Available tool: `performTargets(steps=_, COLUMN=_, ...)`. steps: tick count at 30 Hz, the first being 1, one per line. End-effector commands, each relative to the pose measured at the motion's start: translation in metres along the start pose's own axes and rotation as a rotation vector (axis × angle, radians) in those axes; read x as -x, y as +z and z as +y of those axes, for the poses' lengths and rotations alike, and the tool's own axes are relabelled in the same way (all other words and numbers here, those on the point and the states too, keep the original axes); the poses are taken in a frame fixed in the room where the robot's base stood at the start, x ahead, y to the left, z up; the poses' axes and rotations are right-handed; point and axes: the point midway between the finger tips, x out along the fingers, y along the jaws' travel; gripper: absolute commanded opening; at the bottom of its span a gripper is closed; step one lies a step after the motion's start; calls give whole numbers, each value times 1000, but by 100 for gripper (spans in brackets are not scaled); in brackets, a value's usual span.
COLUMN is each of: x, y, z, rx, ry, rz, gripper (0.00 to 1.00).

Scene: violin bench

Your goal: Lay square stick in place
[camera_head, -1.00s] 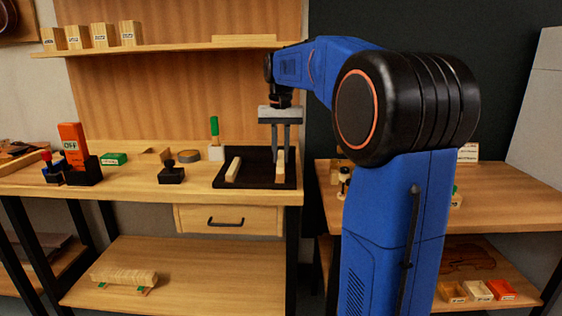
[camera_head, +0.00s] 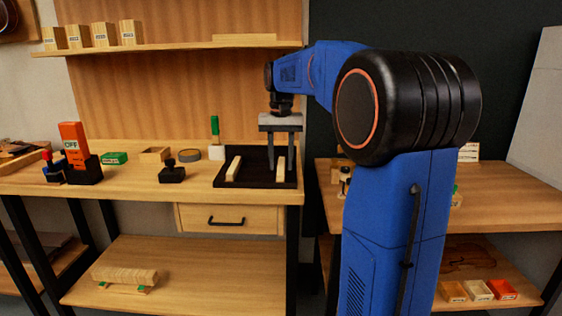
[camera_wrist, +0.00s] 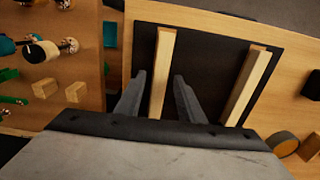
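A pale wooden stick (camera_head: 281,168) lies on the right side of the black tray (camera_head: 256,182). A second pale stick (camera_head: 233,168) lies on the tray's left side. My gripper (camera_head: 281,158) is low over the right stick, fingers pointing down. In the wrist view the open fingers (camera_wrist: 160,78) stand on both sides of the stick (camera_wrist: 162,70), with a gap on each side. The other stick (camera_wrist: 248,84) lies apart to the right there. I cannot tell from their shapes which one is the square stick.
A green-handled tool (camera_head: 215,128) and a round tin (camera_head: 189,155) stand left of the tray. A black-knobbed block (camera_head: 172,174) sits nearer the front. A shelf (camera_head: 180,46) runs above. A gap separates this bench from the right bench (camera_head: 500,200).

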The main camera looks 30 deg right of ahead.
Motion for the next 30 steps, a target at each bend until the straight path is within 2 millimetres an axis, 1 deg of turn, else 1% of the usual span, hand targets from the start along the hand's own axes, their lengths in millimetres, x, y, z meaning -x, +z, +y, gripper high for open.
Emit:
performTargets(steps=5, x=18, y=-1, z=0, rx=0, ry=-1, rz=3, gripper=35)
performTargets(steps=15, x=82, y=-1, z=0, rx=0, ry=-1, rz=2, gripper=35)
performTargets(steps=19, x=102, y=-1, z=0, rx=1, ry=-1, rz=3, gripper=35)
performTargets(steps=24, x=117, y=0, z=0, rx=1, ry=0, rz=1, gripper=35)
performTargets(steps=30, x=122, y=0, z=0, rx=1, ry=0, rz=0, gripper=35)
